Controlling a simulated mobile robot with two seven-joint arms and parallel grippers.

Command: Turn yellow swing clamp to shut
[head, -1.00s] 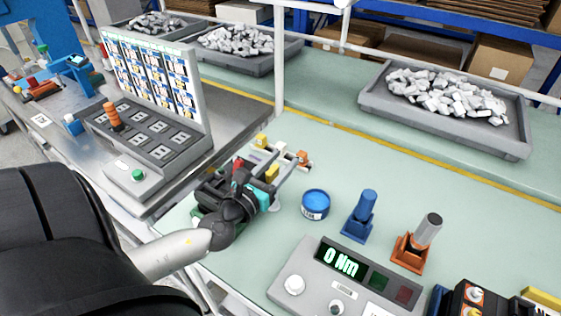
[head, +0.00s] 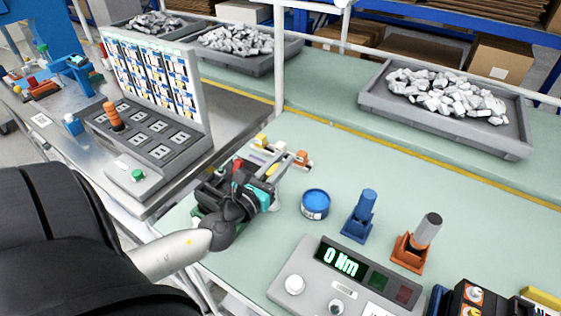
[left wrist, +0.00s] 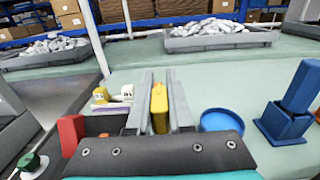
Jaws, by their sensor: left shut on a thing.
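The yellow swing clamp (left wrist: 159,106) stands upright between the two grey fingers of my left gripper (left wrist: 160,100) in the left wrist view. The fingers are shut on it from both sides. In the head view my left gripper (head: 270,168) is over the fixture at the left end of the green bench, and it mostly hides the clamp. The clamp's base and pivot are hidden behind the gripper body. My right gripper is not in view.
A red block (left wrist: 71,133) sits close left of the gripper. A blue round tin (head: 315,203), a blue holder (head: 361,214) and an orange holder (head: 414,246) stand to the right. The torque display box (head: 335,280) is in front.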

